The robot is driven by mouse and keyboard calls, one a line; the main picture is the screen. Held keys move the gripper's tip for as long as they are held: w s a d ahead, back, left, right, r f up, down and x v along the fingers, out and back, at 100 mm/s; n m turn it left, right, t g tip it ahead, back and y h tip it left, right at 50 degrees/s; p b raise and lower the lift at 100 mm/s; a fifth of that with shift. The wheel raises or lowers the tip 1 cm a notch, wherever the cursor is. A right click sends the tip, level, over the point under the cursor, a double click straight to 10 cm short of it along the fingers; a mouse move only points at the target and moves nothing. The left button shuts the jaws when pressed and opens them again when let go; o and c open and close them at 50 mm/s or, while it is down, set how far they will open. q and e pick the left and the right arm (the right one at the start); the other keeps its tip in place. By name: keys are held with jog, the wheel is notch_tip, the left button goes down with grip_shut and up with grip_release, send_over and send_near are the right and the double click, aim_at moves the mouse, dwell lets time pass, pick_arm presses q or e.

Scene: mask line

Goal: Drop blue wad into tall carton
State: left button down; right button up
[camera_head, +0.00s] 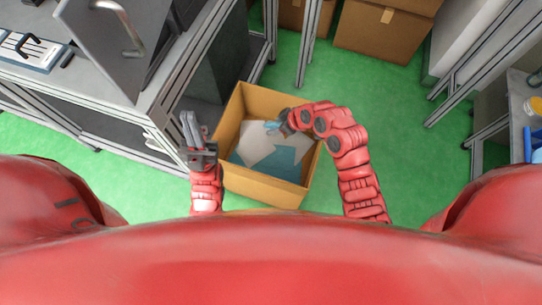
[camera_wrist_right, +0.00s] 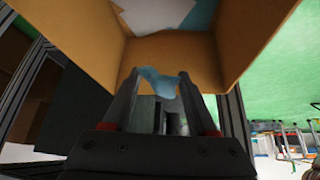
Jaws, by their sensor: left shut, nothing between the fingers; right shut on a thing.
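The tall carton (camera_head: 262,191) stands open on the green floor in front of me, with white and blue sheets (camera_head: 272,150) inside. The blue wad (camera_wrist_right: 160,82) is a small crumpled light-blue piece between the fingertips of my right gripper (camera_wrist_right: 158,85). In the head view the wad (camera_head: 272,126) shows over the carton's opening, at the tip of my right gripper (camera_head: 279,125). My right gripper is shut on it. My left gripper (camera_head: 189,128) is shut and empty, just left of the carton's left wall. The wad's height above the sheets is hard to tell.
A metal-framed workbench (camera_head: 130,105) stands to the left, close to the carton. Closed cardboard boxes (camera_head: 385,30) stand at the back. A metal rack (camera_head: 480,60) is on the right. Green floor (camera_head: 400,130) is clear right of the carton.

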jog(key=shift+f, duration=0.15)
jog(key=o, duration=1.4)
jog(key=shift+c, duration=0.2)
jog(key=p+v, duration=0.2)
jog(key=v, duration=1.5)
jog(key=shift+r, duration=0.25)
